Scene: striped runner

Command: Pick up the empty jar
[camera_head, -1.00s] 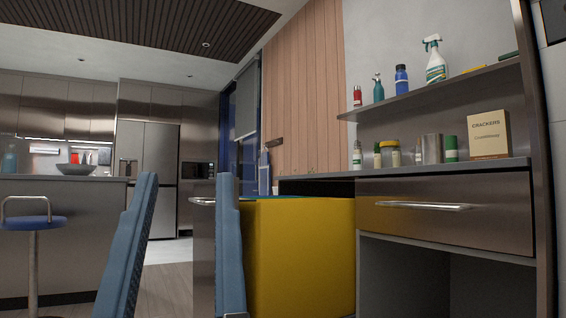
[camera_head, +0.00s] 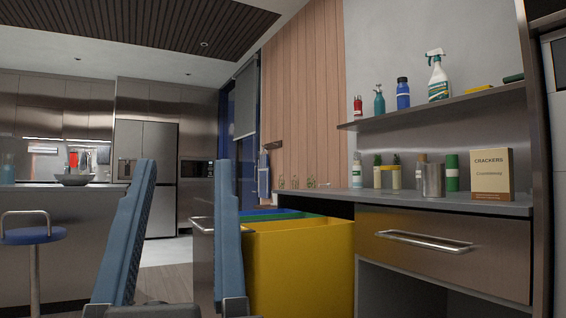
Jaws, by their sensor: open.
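My gripper (camera_head: 185,170) shows as two upright blue fingers in the left half of the head view, well apart with nothing between them. Several small clear glass things (camera_head: 295,182), apparently jars, stand at the far left end of the grey counter (camera_head: 440,203). They are too small to tell which is the empty jar. My gripper is to the left of the counter and apart from everything on it. My fingers hide part of the kitchen behind.
A yellow bin (camera_head: 300,265) stands beside the counter, with green and blue bins behind it. A metal canister (camera_head: 433,180) and a crackers box (camera_head: 491,174) stand on the counter. A drawer handle (camera_head: 424,241) juts out.

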